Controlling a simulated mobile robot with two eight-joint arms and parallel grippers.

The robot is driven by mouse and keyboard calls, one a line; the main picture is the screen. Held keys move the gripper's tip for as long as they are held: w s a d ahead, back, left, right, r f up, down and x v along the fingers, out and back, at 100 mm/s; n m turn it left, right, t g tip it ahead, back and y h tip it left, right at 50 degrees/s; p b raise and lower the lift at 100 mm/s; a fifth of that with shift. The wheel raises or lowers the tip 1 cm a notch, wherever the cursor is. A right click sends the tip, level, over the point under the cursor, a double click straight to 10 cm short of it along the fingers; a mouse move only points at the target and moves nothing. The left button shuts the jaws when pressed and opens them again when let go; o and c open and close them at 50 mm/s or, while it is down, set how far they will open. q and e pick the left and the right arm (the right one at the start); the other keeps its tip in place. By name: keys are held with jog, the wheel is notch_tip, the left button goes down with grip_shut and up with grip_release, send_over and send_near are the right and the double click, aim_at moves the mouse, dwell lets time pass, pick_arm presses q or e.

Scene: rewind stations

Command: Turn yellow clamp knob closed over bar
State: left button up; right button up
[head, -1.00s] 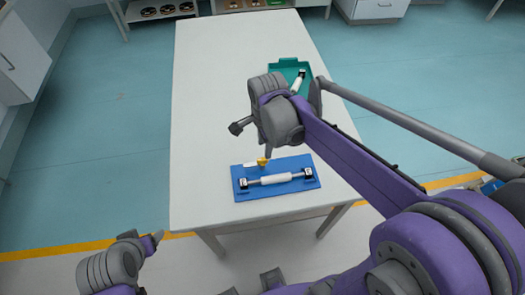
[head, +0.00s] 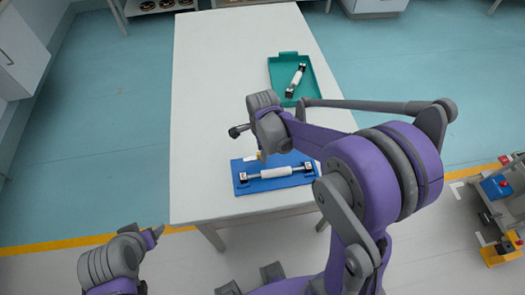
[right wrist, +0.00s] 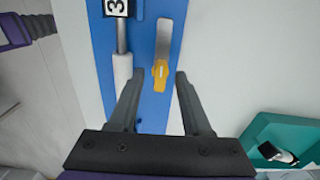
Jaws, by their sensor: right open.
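The yellow clamp knob (right wrist: 159,70) shows in the right wrist view on the blue board (right wrist: 150,110). A grey metal strip (right wrist: 165,38) runs from the knob alongside the bar (right wrist: 121,35), not across it. My right gripper (right wrist: 158,74) is open, with a fingertip on either side of the knob and gaps showing; I cannot tell its height above the board. In the head view the right gripper (head: 262,153) hides most of the knob, and the bar's white sleeve (head: 276,171) lies in front. My left gripper (head: 157,232) hangs low at left, away from the table; its jaw opening is unclear.
The board lies near the front edge of the white table (head: 230,70). A green tray (head: 279,70) holding another white-sleeved bar (head: 296,78) sits farther back at right. The table's left and far parts are clear. A wheeled cart (head: 497,195) stands on the floor at right.

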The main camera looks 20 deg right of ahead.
jog(key=shift+f, duration=0.1)
grip_shut()
